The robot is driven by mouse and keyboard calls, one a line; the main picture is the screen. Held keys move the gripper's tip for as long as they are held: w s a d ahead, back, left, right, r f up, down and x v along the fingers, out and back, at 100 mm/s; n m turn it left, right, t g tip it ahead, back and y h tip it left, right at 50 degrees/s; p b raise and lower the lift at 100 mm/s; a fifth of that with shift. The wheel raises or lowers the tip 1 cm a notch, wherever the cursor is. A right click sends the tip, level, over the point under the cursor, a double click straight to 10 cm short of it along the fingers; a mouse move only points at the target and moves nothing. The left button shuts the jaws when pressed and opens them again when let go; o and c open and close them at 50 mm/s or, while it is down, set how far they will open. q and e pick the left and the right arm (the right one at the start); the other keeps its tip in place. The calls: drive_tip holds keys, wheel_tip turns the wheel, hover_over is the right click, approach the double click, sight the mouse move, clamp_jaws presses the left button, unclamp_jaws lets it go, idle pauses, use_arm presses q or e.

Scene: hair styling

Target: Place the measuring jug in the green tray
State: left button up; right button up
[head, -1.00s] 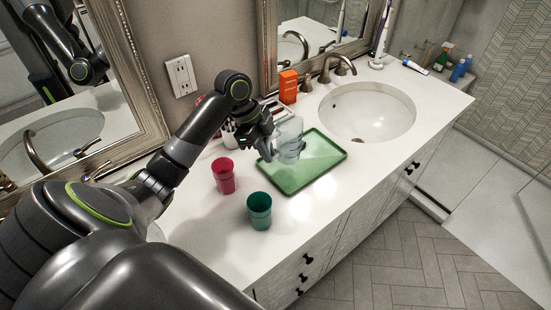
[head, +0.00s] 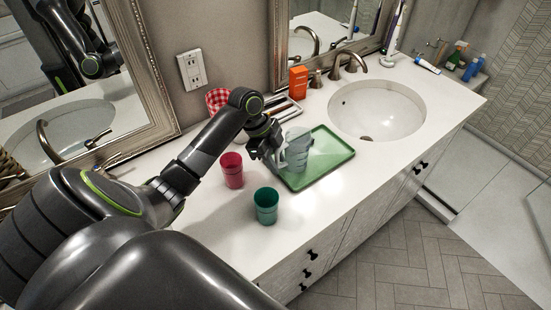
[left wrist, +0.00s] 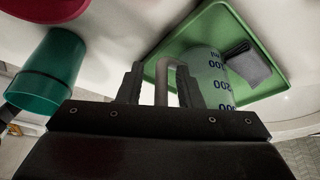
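The clear measuring jug (head: 298,150), with blue number marks, is at the left part of the green tray (head: 333,155) in the head view. It looks roughly upright and seems to rest on the tray floor. In the left wrist view the jug (left wrist: 208,72) lies over the green tray (left wrist: 180,38), its handle toward me. My left gripper (head: 276,153) is at the jug's handle side. In the left wrist view its fingers (left wrist: 160,88) stand apart on either side of the handle, with a visible gap. My right gripper is not in view.
A red cup (head: 232,170) and a green cup (head: 266,205) stand on the counter left of the tray. The sink (head: 377,108) is to the right. An orange box (head: 298,79) and faucet (head: 349,62) are behind. A dark grey patch (left wrist: 247,62) shows in the tray.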

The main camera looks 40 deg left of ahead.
use_arm(q)
drive_tip(key=shift+r, duration=0.2)
drive_tip(key=shift+a+r, duration=0.2)
drive_tip(key=shift+r, duration=0.05)
drive_tip(key=b+v, duration=0.2)
drive_tip(key=v, duration=0.9)
drive_tip(key=shift+r, duration=0.2)
drive_tip(key=shift+s+f, duration=0.1)
